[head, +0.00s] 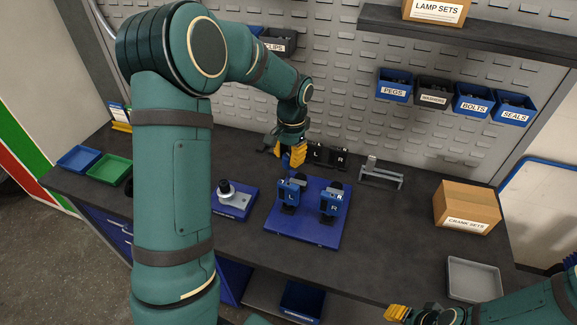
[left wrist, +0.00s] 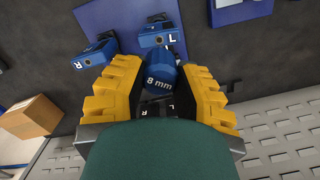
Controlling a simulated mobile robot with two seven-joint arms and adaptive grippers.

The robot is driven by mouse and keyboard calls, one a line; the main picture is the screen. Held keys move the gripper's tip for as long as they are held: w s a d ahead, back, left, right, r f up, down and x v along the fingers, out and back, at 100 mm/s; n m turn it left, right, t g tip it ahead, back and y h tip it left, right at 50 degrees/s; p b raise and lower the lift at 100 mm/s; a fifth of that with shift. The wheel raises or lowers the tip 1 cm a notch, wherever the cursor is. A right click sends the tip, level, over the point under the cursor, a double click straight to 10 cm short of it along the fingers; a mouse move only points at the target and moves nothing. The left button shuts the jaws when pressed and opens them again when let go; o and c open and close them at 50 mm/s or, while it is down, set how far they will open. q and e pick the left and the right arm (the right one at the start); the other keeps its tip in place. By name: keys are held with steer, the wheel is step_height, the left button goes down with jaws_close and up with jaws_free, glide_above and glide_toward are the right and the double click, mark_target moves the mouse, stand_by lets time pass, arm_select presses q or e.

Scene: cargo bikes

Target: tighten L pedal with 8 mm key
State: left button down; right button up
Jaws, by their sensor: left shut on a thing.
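The left pedal unit (head: 291,193), a blue block marked L with dark parts, stands on the blue board (head: 285,236). The matching R unit (head: 332,201) stands to its right. In the left wrist view the L unit (left wrist: 160,36) and R unit (left wrist: 94,54) show beyond my fingers. My left gripper (head: 291,157) is behind the L unit in the head view. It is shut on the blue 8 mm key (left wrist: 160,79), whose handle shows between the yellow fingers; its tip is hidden. My right gripper (head: 397,313) is low at the front edge, its fingers unclear.
Black holders marked L and R (head: 327,155) stand behind the board. A blue base with a grey fitting (head: 232,198) is to the left. A grey metal stand (head: 381,174), crank sets box (head: 467,207) and grey tray (head: 474,279) are to the right. Bench between is clear.

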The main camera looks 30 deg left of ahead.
arm_select(q)
steer(key=shift+r+p, duration=0.55)
steer(key=shift+r, duration=1.1)
steer(key=shift+s, duration=0.1)
